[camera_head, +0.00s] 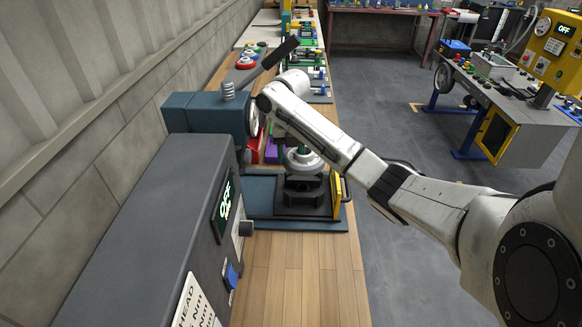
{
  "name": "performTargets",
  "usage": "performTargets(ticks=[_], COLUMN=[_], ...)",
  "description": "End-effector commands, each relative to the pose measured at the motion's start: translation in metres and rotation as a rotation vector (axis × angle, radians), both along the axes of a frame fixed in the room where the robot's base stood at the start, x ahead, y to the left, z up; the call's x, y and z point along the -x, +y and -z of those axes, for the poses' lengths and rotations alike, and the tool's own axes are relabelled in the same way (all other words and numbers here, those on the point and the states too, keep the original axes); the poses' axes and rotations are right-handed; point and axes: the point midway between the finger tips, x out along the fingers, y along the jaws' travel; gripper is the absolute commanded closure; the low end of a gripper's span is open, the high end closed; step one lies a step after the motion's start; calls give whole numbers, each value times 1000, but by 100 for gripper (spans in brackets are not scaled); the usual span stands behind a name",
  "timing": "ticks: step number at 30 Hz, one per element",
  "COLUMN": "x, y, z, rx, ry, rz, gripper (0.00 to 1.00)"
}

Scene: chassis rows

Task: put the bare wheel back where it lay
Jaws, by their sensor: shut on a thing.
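My gripper (292,145) is mostly hidden behind my wrist and forearm, which reach in from the right and bend down over the press. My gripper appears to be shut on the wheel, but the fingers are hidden. The wheel is above a black block (305,190) on the press's blue base plate (270,222). I cannot tell whether it touches the block.
The teal press head (205,112) with a black lever (281,52) stands left of my wrist. A grey control box (150,225) fills the lower left. Bare wooden bench (290,280) lies in front. Small coloured parts lie farther back; a workbench (500,90) stands right.

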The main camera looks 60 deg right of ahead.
Motion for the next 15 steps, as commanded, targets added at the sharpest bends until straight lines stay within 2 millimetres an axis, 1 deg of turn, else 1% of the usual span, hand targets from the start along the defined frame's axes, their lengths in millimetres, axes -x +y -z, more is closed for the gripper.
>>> performTargets(ticks=[3,15], x=[0,0], y=[0,-1], z=[-6,-9], rx=[1,1], ry=[0,0], rz=[0,0], gripper=[100,100])
